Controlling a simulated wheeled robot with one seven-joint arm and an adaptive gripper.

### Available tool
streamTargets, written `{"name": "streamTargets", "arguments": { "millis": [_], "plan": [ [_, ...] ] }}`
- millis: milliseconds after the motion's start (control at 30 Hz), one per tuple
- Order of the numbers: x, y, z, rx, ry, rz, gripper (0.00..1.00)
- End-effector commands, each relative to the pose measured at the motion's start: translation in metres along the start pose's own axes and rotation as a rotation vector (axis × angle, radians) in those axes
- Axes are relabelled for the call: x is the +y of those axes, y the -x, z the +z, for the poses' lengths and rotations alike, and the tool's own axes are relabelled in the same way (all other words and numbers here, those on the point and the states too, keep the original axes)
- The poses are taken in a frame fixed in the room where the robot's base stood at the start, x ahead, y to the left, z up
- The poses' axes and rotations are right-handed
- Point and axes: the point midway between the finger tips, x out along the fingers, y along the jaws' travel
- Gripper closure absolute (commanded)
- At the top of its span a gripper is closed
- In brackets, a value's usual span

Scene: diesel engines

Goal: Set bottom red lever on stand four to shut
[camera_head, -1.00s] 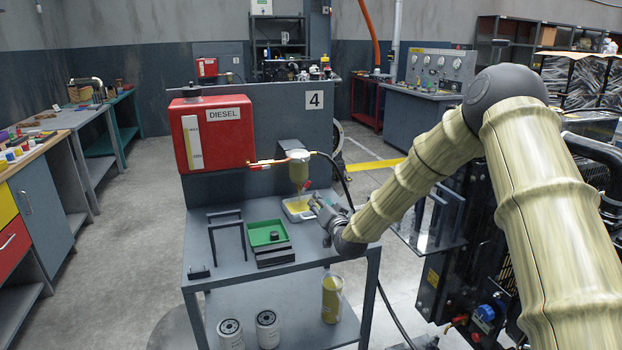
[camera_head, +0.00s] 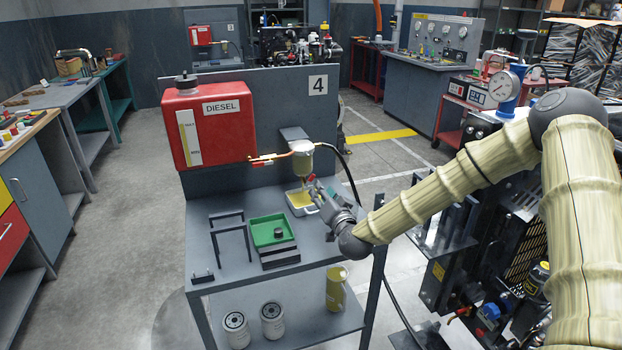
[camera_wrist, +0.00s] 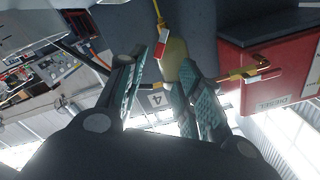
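Stand four carries a number 4 sign (camera_head: 318,85), a red diesel tank (camera_head: 208,125) and a filter with a yellowish bowl (camera_head: 302,160). The bottom red lever (camera_head: 312,178) is below the bowl; in the wrist view it appears as a small red and white piece (camera_wrist: 163,47), with a thin yellow line (camera_wrist: 158,14) running from it. My gripper (camera_head: 318,189) is just right of and below the bowl. In the upside-down wrist view my gripper (camera_wrist: 162,58) is open, its fingers either side of the lever and bowl. Contact cannot be told.
A white tray (camera_head: 301,203) with yellow liquid sits under the filter. A green tray (camera_head: 270,232) and a dark frame (camera_head: 230,240) stand left on the bench. A black hose (camera_head: 350,175) hangs close to my gripper. An engine stands right; open floor is left.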

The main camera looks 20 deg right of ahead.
Motion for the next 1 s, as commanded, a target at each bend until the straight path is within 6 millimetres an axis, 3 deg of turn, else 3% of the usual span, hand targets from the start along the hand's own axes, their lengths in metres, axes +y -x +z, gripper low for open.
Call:
{"name": "streamTargets", "arguments": {
  "millis": [300,500,967,1000],
  "plan": [
    [0.001,-0.051,-0.003,0.003,0.001,0.002,0.65],
    [0.0,-0.075,-0.002,0.001,0.0,0.0,0.65],
    [-0.001,-0.085,0.001,-0.001,0.0,-0.001,0.65],
    [-0.001,-0.085,0.001,-0.001,0.0,-0.001,0.71]
  ]
}}
